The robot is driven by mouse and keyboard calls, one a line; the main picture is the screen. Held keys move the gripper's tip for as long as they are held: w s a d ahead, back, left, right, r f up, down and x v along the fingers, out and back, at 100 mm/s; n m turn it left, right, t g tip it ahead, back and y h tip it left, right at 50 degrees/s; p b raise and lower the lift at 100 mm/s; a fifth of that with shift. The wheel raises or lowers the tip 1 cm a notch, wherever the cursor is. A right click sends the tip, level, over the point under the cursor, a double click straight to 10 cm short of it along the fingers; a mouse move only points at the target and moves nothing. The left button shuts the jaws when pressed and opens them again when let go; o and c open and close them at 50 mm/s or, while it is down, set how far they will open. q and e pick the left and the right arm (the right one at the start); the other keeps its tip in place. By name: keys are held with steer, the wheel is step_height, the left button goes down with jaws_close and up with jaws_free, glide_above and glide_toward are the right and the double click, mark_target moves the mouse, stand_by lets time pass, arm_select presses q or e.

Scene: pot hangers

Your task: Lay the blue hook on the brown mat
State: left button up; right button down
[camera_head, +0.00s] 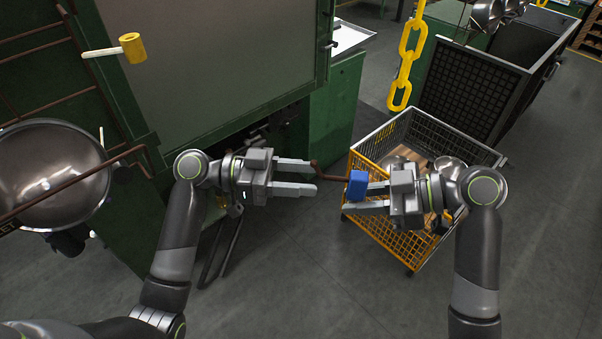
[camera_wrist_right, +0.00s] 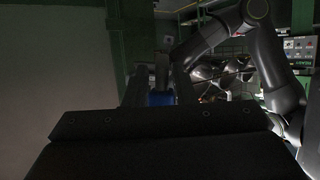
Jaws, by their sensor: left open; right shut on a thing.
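The blue hook has a blue block (camera_head: 357,186) and a thin brown rod reaching left from it. My right gripper (camera_head: 358,199) is shut on the blue hook, in the air beside the wire crate. Blue also shows in the dark right wrist view (camera_wrist_right: 160,98). My left gripper (camera_head: 314,178) is open, with its fingertips close to the bent end of the rod. I cannot tell whether they touch. I make out no certain brown mat; a tan-brown patch (camera_head: 416,160) shows inside the crate, partly hidden.
The wire crate (camera_head: 385,240) with a yellow front holds metal bowls. A yellow chain (camera_head: 406,65) hangs above it. At left are a green cabinet (camera_head: 220,50), a large metal bowl (camera_head: 55,170), brown rods and a yellow mallet (camera_head: 132,47). The floor in front is clear.

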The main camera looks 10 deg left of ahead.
mark_target(349, 181)
arm_select(q)
steer(key=shift+m+g, duration=0.7)
steer(key=shift+m, duration=0.2)
steer(key=shift+s+d+r, duration=0.35)
steer(key=shift+d+r, duration=0.05)
steer(key=shift+d, duration=0.9)
steer(key=shift+s+d+r, duration=0.3)
steer(key=shift+d+r, duration=0.1)
steer(key=shift+d, duration=0.95)
steer(key=shift+s+d+r, duration=0.35)
steer(key=shift+d+r, duration=0.05)
steer(key=shift+d, duration=0.9)
steer(key=shift+c, duration=0.3)
steer(key=c, duration=1)
jaws_close()
arm_select(e)
steer(key=c, duration=1.1)
jaws_free()
steer(key=shift+d, duration=0.1)
